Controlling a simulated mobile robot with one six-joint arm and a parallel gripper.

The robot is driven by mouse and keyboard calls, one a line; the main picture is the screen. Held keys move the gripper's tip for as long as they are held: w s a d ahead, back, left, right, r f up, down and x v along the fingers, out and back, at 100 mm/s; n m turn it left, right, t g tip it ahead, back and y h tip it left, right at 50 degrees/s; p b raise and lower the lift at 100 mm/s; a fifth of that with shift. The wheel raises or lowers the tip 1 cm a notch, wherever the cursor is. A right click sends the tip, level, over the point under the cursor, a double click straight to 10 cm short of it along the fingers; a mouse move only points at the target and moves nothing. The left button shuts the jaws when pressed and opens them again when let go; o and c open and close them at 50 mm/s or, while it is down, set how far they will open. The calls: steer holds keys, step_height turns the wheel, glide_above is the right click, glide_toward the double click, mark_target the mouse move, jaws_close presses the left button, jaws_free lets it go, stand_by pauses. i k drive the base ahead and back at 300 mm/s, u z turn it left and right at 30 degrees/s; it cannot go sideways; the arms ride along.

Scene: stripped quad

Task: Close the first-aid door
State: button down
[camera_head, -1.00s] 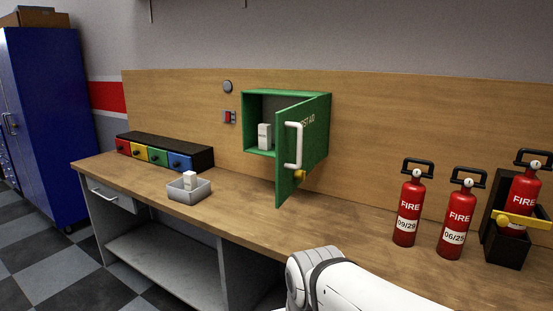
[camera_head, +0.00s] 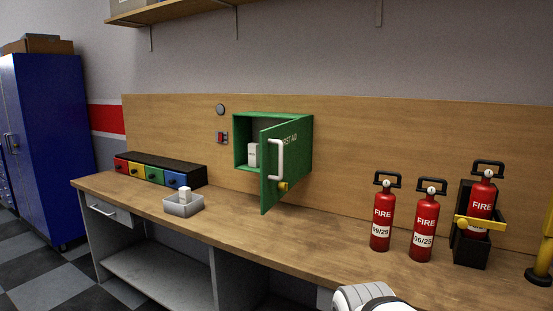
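The green first-aid cabinet (camera_head: 308,135) is mounted on the wooden back panel above the workbench. A white box (camera_head: 252,154) stands inside the cabinet, seen past the left of the door. My gripper is not in view; only a white part of my arm shows at the bottom edge.
Colored drawers (camera_head: 150,174) are farther left. Red extinguishers (camera_head: 382,220) stand to the right, one in a black holder (camera_head: 470,250). A shelf (camera_head: 180,12) hangs above.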

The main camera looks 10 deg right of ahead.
mark_target(289, 162)
steer(key=u, duration=0.05)
steer(key=i, duration=1)
steer(key=z, duration=0.05)
